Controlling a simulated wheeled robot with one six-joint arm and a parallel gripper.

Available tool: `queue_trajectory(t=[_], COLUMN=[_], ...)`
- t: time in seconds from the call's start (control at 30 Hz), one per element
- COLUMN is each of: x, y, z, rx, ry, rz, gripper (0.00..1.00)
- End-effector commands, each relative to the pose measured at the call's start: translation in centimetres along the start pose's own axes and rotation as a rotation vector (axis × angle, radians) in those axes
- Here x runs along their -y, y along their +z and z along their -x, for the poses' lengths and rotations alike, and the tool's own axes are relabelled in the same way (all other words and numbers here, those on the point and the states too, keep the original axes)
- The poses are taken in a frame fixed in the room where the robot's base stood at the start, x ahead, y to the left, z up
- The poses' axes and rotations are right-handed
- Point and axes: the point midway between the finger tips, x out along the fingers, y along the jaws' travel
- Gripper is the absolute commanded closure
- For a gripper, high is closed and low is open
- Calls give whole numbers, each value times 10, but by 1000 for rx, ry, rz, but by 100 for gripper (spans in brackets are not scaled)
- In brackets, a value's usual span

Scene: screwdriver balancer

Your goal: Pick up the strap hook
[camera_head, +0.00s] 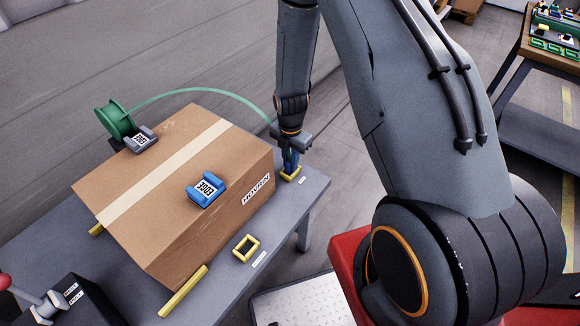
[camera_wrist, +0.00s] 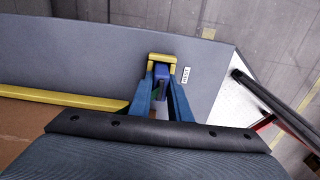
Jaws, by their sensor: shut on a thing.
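The strap hook shows in the wrist view as a small dark blue block (camera_wrist: 162,82) between my fingertips, at a yellow holder (camera_wrist: 162,57). My gripper (camera_wrist: 162,92) is shut on it, with one blue finger on each side. In the head view, my gripper (camera_head: 290,158) points down at the yellow holder (camera_head: 291,178) on the table's right end; the hook is mostly hidden there by my fingers. A green strap (camera_head: 205,92) arches from a green reel (camera_head: 117,122) to my gripper. I cannot tell whether the hook is clear of the holder.
A cardboard box (camera_head: 165,215) fills much of the grey table (camera_head: 318,187). A blue edge piece (camera_head: 207,190) and a grey edge piece (camera_head: 140,140) sit on its top edges. An empty yellow frame (camera_head: 246,248) lies in front. A dark box with a red-knobbed lever (camera_head: 45,305) stands lower left.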

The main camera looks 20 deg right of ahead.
Motion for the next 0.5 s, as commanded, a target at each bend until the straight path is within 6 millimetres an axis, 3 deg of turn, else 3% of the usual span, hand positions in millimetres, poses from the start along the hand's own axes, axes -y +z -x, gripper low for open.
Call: queue_trajectory(t=[0.27, 0.5], x=[0, -1], y=[0, 0], z=[2, 20], rx=[0, 1], ry=[0, 1], rz=[0, 0], gripper=[100, 100])
